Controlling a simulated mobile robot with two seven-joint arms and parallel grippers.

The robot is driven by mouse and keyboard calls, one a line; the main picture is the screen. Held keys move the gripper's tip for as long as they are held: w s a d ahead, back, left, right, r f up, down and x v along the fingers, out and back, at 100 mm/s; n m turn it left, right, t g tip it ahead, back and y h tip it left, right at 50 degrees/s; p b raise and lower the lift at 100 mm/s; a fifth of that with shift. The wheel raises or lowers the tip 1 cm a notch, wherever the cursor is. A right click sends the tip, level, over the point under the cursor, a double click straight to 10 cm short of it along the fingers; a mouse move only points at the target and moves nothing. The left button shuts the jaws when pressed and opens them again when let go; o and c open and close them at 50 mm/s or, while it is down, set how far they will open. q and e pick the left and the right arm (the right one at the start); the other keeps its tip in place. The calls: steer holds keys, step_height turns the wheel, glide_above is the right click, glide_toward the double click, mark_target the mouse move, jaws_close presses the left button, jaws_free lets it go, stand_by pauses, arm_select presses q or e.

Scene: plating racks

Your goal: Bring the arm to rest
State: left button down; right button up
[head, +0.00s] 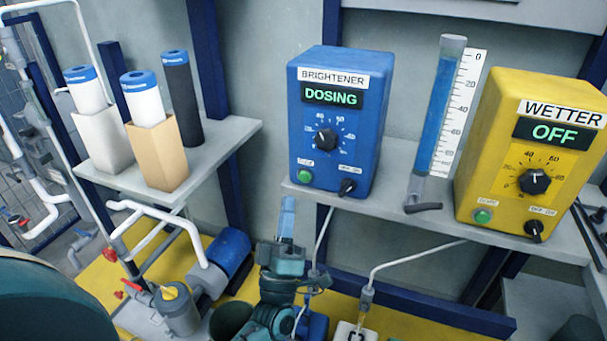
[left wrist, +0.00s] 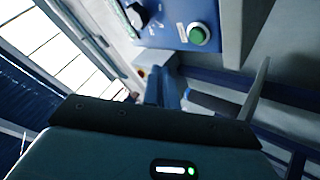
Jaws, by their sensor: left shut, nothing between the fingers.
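My left gripper (head: 287,205) points upward below the blue box, in front of the shelf edge. Its pale blue fingers are together and hold nothing. In the left wrist view the shut fingers (left wrist: 161,86) extend from the dark gripper body, below the blue box. The blue brightener box (head: 340,120) reads DOSING, and its green button also shows in the left wrist view (left wrist: 198,36). The yellow wetter box (head: 540,150) reads OFF. My right gripper is in neither view.
A clear tube of blue liquid (head: 440,120) stands between the boxes on the grey shelf (head: 395,197). A left shelf (head: 222,142) holds several cartridges. A blue pump (head: 226,250) and white pipes sit low on the left. White hoses hang below the right shelf.

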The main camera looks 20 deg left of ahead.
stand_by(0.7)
